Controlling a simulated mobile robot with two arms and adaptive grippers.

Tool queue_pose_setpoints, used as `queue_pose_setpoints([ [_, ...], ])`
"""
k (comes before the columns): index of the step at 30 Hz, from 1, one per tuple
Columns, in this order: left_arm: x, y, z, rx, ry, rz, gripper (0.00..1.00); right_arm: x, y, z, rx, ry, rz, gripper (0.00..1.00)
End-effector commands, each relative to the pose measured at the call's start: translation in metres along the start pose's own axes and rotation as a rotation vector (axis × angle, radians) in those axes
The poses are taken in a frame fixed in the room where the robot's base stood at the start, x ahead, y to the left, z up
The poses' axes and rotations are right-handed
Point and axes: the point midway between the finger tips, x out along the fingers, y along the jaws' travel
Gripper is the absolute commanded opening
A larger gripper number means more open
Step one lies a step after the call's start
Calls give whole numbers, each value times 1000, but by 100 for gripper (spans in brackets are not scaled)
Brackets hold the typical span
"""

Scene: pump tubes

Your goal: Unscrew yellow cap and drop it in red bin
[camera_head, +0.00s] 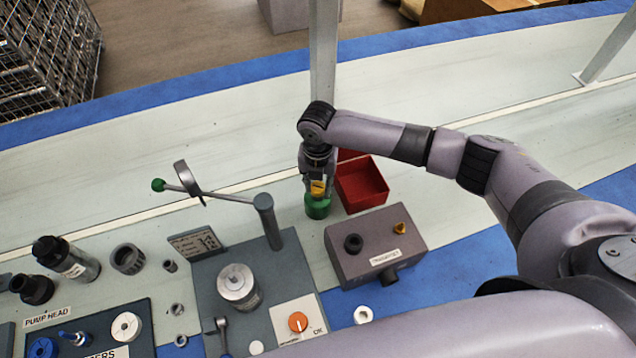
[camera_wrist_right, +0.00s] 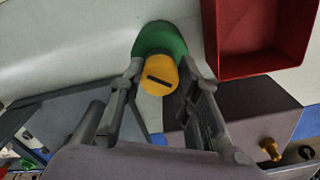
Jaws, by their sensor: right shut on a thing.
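The yellow cap (camera_head: 318,188) sits on top of a green container (camera_head: 317,208) that stands on the bench. In the right wrist view the yellow cap (camera_wrist_right: 159,75), with a dark slot across its top, is between my fingers, and the green body (camera_wrist_right: 160,39) shows behind it. My right gripper (camera_head: 318,181) points down from above and is shut on the yellow cap. The fingers (camera_wrist_right: 159,80) press on both its sides in the wrist view. The red bin (camera_head: 362,184) stands open and empty just right of the green container. My left gripper is not in view.
A grey box (camera_head: 375,246) with a black knob and a brass fitting stands in front of the red bin. A grey fixture (camera_head: 265,220) with a green-tipped lever stands to the left. A pale post (camera_head: 323,60) rises behind my right wrist. The bench behind is clear.

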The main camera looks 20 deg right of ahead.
Motion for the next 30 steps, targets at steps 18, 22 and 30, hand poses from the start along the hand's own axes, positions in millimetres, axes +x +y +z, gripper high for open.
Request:
queue_pose_setpoints([
  [18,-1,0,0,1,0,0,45,1,-1,-1,-300,3,-3,0],
  [22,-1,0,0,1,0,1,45,1,-1,-1,-298,3,-3,0],
  [30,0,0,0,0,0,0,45,1,0,-1,-491,3,-2,0],
])
